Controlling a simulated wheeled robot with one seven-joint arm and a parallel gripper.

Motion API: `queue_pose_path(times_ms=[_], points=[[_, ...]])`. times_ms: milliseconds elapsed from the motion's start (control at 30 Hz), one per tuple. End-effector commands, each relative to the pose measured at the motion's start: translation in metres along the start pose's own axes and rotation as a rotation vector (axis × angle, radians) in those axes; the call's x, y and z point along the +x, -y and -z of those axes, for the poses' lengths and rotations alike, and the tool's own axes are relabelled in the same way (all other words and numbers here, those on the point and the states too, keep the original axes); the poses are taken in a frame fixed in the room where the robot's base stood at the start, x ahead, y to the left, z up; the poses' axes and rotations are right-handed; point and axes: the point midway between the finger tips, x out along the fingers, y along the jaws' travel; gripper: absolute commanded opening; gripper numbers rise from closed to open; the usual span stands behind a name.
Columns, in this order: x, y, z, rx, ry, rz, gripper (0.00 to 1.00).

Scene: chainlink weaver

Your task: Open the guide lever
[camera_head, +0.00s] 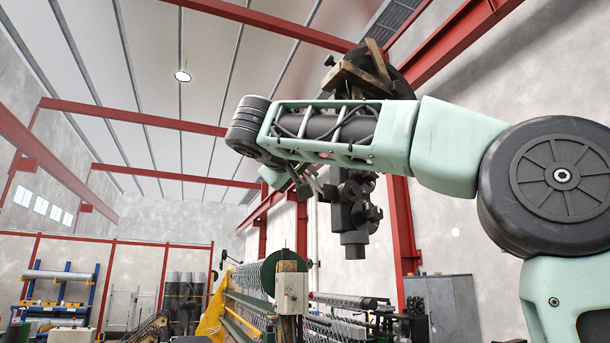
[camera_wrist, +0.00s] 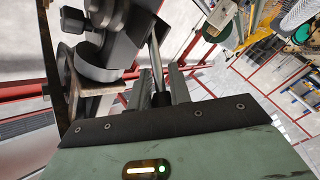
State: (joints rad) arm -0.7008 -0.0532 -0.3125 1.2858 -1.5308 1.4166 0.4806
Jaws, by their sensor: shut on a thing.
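The guide lever (camera_wrist: 153,60) is a thin metal rod beside a dark guide block (camera_wrist: 118,42) in the wrist view. My gripper (camera_wrist: 162,82) has its two dark fingers on either side of the rod and is shut on it. In the head view my gripper (camera_head: 308,182) is small and partly hidden below my forearm, close to the left side of the dark guide assembly (camera_head: 356,205). The lever is hard to make out there, and the exact contact between fingers and rod is hidden.
A weaving machine with a green roller (camera_head: 284,268) and wire mesh stands below the guide. Red steel posts (camera_head: 402,225) and a grey cabinet (camera_head: 442,305) are to the right. A blue rack (camera_head: 58,290) stands far left.

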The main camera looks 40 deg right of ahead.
Motion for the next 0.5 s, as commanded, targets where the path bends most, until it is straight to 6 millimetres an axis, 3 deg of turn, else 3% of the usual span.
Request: queue_pose_path(times_ms=[500], points=[[-0.0028, 0.0026, 0.002, -0.03, -0.041, -0.026, 0.0]])
